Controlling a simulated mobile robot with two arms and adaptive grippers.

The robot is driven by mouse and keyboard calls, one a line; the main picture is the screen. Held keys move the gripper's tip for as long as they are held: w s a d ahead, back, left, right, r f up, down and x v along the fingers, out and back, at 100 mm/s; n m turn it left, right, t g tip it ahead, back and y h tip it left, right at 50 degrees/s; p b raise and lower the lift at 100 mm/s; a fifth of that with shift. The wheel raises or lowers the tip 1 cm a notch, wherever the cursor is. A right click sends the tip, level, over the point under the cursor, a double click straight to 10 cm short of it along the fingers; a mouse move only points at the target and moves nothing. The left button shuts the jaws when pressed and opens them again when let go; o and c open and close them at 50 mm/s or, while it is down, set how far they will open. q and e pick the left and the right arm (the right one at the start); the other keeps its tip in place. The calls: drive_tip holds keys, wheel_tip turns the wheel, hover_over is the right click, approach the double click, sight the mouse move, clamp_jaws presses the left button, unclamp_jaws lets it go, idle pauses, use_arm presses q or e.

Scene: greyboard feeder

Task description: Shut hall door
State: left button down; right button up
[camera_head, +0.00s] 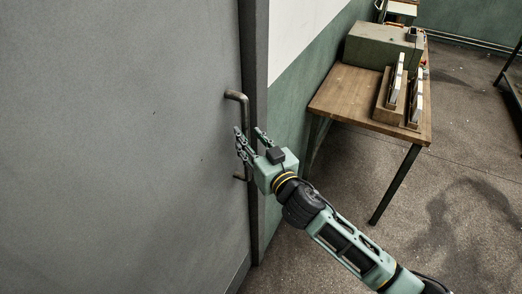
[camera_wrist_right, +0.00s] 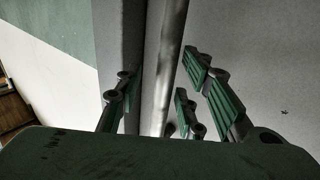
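The grey hall door (camera_head: 120,140) fills the left of the head view, its edge close to the dark frame (camera_head: 255,60). I cannot tell whether it is fully shut. A vertical bar handle (camera_head: 241,97) stands out near that edge. My right gripper (camera_head: 248,132) is open at the handle, with fingers on both sides. In the right wrist view the handle (camera_wrist_right: 168,60) runs between the spread fingers of my right gripper (camera_wrist_right: 160,90), with gaps showing beside it. The door surface (camera_wrist_right: 250,60) lies behind. My left gripper is not in view.
A wooden table (camera_head: 345,95) stands right of the door frame, with a green box (camera_head: 383,47) and wooden holders (camera_head: 386,110) with upright pale boards on it. A green and white wall (camera_head: 290,90) lies between.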

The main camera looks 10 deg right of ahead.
drive_tip(key=v, duration=1.1)
drive_tip(key=shift+s+d, duration=0.2)
drive_tip(key=shift+s, duration=0.05)
drive_tip(key=d+f+g+h+b, duration=0.1)
drive_tip(key=d+f+g, duration=0.1)
drive_tip(key=f, duration=0.8)
drive_tip(key=d+f+g+h, duration=0.1)
drive_tip(key=d+f+h, duration=0.15)
drive_tip(key=f, duration=0.75)
drive_tip(key=s+d+f+g, duration=0.2)
drive_tip(key=s+f, duration=0.1)
drive_tip(key=f, duration=0.5)
drive_tip(key=s+d+f+m+g+h+b, duration=0.1)
drive_tip(key=s+d+f, duration=0.15)
drive_tip(key=f, duration=0.45)
drive_tip(key=s+d+f+g, duration=0.1)
drive_tip(key=s+f+g, duration=0.15)
drive_tip(key=f, duration=0.55)
drive_tip(key=s+d+f+g+b, duration=0.1)
drive_tip(key=s+d+f+g, duration=0.15)
drive_tip(key=s+f, duration=1.1)
drive_tip(key=s+f+g, duration=0.2)
drive_tip(key=s+f, duration=0.2)
drive_tip(key=s, duration=0.7)
drive_tip(key=s+a+f+g+h+b, duration=0.1)
drive_tip(key=s+f+g, duration=0.2)
drive_tip(key=s, duration=0.8)
wheel_tip(320, 180, down, 2)
drive_tip(key=shift+a+f, duration=0.1)
drive_tip(key=shift+a, duration=0.05)
